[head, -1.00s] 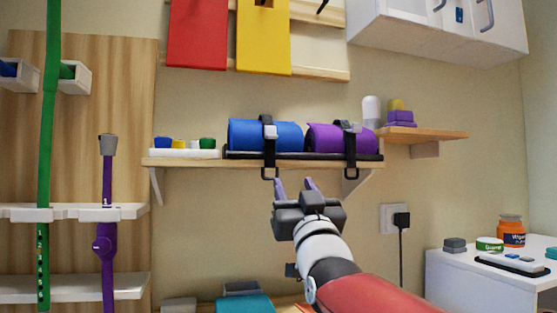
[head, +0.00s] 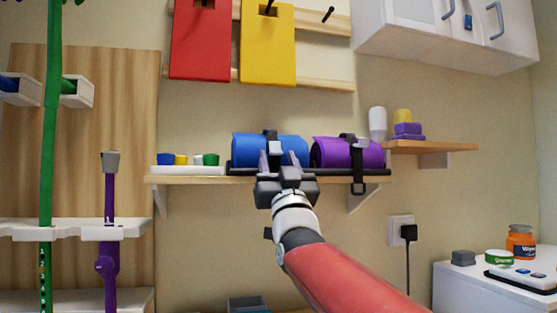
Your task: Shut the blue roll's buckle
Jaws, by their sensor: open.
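The blue roll (head: 245,149) lies on a black tray on the wooden wall shelf, with a black strap over its middle. Its grey buckle (head: 275,146) shows at the top front of the roll. My gripper (head: 277,161) is in front of the blue roll, fingers pointing up and inward, one on each side of the strap line. It is open. The gripper hides the lower strap and any hanging end, so I cannot tell whether the buckle is shut or whether the fingers touch it.
A purple roll (head: 330,152) with its own strap, whose looped end (head: 358,186) hangs below the shelf edge, lies just to the right. Small coloured pots stand on a white tray (head: 188,169) at left. A yellow board (head: 267,50) hangs above. A side shelf (head: 432,147) is at right.

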